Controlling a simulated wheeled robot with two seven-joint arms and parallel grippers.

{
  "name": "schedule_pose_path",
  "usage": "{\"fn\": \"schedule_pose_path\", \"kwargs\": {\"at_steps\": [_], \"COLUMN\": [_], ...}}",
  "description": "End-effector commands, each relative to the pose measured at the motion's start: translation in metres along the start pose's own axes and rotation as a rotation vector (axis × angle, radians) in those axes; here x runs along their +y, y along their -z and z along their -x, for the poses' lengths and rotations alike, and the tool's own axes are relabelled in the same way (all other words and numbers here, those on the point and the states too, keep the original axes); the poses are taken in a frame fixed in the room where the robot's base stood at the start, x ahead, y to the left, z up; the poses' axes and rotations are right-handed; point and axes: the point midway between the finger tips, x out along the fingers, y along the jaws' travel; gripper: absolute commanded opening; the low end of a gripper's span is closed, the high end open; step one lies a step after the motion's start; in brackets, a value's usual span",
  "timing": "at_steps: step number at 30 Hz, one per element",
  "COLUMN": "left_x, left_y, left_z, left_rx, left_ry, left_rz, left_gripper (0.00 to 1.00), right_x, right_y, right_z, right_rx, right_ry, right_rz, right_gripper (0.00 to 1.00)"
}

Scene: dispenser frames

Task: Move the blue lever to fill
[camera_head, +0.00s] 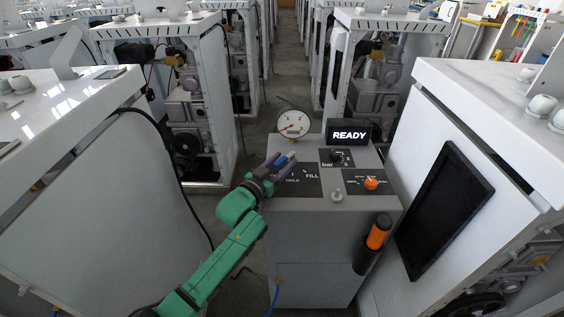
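The grey dispenser box (310,245) stands in the middle, its sloped top facing me. A small blue lever (283,161) shows at the upper left of that top, beside a dark plate (301,187) lettered HOLD and FILL. My green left arm reaches up from the bottom, and my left gripper (275,166) is at the blue lever, covering part of it. The fingers are small and dark here, so I cannot tell whether they close on the lever or only lie beside it. My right gripper is not in view.
A round gauge (293,123) and a READY display (350,132) stand at the top's back edge. An orange knob (371,183) and a grey peg (337,195) are to the right. White cabinets (75,200) flank both sides.

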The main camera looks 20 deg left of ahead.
Motion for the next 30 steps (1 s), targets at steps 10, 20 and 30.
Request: {"fn": "schedule_pose_path", "kwargs": {"at_steps": [10, 20, 30], "left_x": [-0.001, 0.0, 0.0], "left_y": [-0.001, -0.003, -0.002], "left_z": [0.005, 0.065, 0.139], "left_rx": [-0.001, -0.005, -0.003], "left_ry": [0.0, -0.001, 0.0], "left_rz": [-0.001, -0.001, 0.0], "left_gripper": [0.55, 0.55, 0.55], "right_x": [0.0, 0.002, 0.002], "right_y": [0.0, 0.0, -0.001], "right_z": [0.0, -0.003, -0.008], "right_rx": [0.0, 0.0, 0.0], "right_ry": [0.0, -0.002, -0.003], "right_rz": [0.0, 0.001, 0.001], "right_gripper": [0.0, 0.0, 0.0]}}
